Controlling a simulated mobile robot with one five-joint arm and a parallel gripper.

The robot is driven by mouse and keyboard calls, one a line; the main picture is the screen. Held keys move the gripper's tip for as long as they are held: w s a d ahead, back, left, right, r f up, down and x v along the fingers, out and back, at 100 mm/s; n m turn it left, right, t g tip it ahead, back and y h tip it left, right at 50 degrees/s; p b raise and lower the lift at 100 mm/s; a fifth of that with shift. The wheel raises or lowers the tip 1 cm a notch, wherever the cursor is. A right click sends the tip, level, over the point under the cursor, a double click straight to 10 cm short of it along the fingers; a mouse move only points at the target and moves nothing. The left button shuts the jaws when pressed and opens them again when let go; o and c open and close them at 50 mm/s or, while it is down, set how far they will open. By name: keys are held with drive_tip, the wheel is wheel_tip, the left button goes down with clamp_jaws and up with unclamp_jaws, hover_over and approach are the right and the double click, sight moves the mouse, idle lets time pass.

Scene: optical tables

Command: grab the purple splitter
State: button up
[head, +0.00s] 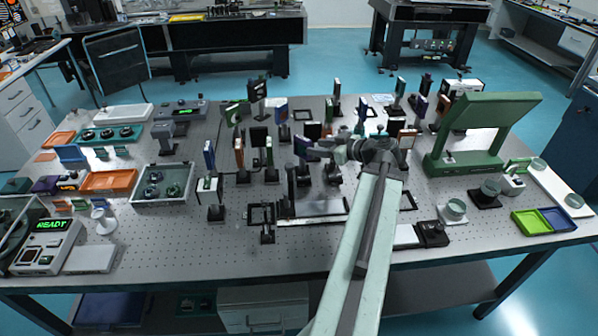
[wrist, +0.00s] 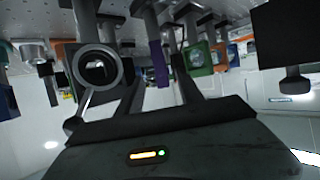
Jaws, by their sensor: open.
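A purple upright plate, which looks like the purple splitter (wrist: 159,63), shows near the middle of the wrist view, between the two dark fingers. My gripper (wrist: 163,60) is open, with a finger on each side of the purple plate's place in the picture. I cannot tell how far the plate is beyond or between the fingertips. In the head view my gripper (head: 326,148) is over the middle of the table among upright optics, and I cannot pick out the splitter there for certain.
A round ring-shaped mount (wrist: 97,68) and a green framed optic (wrist: 198,56) stand close on either side in the wrist view. The perforated table (head: 225,245) is crowded with posts. A large green stand (head: 470,160) is on the right.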

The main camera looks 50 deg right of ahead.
sight(304, 147)
drive_tip(key=b+x, duration=0.1)
drive_tip(key=x, duration=0.3)
drive_tip(key=b+x, duration=0.1)
drive_tip(key=x, duration=0.1)
drive_tip(key=shift+w+f+b, duration=0.2)
drive_tip(key=shift+f+b, duration=0.1)
drive_tip(key=shift+f, duration=0.2)
drive_tip(key=shift+w+a, duration=0.1)
drive_tip(key=shift+w, duration=0.2)
drive_tip(key=shift+r, duration=0.1)
drive_tip(key=shift+s, duration=0.1)
clamp_jaws()
idle(0.4)
